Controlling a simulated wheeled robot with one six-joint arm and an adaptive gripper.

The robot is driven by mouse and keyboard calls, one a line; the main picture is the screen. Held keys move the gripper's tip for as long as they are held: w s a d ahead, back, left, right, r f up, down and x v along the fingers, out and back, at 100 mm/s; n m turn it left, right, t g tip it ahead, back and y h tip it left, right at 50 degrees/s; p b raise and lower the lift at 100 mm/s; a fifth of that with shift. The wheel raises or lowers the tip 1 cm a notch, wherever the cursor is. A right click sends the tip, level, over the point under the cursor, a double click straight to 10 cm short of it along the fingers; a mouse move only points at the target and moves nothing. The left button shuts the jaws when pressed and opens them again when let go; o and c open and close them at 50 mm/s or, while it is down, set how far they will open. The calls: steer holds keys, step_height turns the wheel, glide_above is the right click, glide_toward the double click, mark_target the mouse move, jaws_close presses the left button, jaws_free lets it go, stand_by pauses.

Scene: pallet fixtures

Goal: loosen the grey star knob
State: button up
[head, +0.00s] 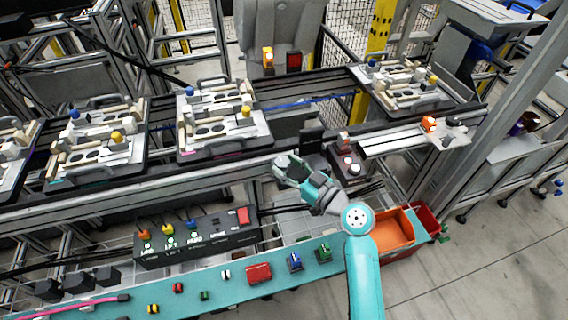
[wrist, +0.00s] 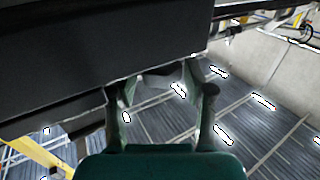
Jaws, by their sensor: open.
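I cannot surely pick out the grey star knob. A small dark grey knob-like part (head: 456,124) shows at the right end of the fixture plate in the head view, too small to tell its shape. My gripper (head: 282,162) is in front of the conveyor's near edge, well left of that part. In the wrist view its two fingers (wrist: 161,92) are apart with a gap between them. A grey, partly hidden piece (wrist: 160,79) shows beyond that gap under a large dark surface; I cannot tell what it is or whether anything touches it.
Pallets with fixtures (head: 222,113) stand on the conveyor. A button box (head: 347,165) is just right of my gripper. A control box (head: 195,240) with coloured switches is at lower left. An orange bin (head: 390,229) is at lower right. Open floor (head: 480,255) lies further right.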

steer(key=v, duration=1)
steer(key=shift+d, duration=0.15)
steer(key=shift+s, duration=0.1)
steer(key=s+d+f+m+h, duration=0.3)
steer(key=s+f+m+h, duration=0.15)
steer(key=s+f, duration=0.4)
steer(key=s+d+f+m+h, duration=0.35)
steer(key=s+f+h, duration=0.2)
steer(key=s, duration=0.65)
steer(key=s+d+r+h, duration=0.1)
steer(key=s+r, duration=0.2)
steer(key=s, duration=0.3)
steer(key=s+d+r+t+h, duration=0.1)
steer(key=s+r, duration=0.2)
steer(key=s, duration=0.4)
steer(key=s+d+r+m+t, duration=0.1)
steer(key=s+r, duration=0.3)
steer(key=s, duration=0.3)
steer(key=shift+h, duration=0.4)
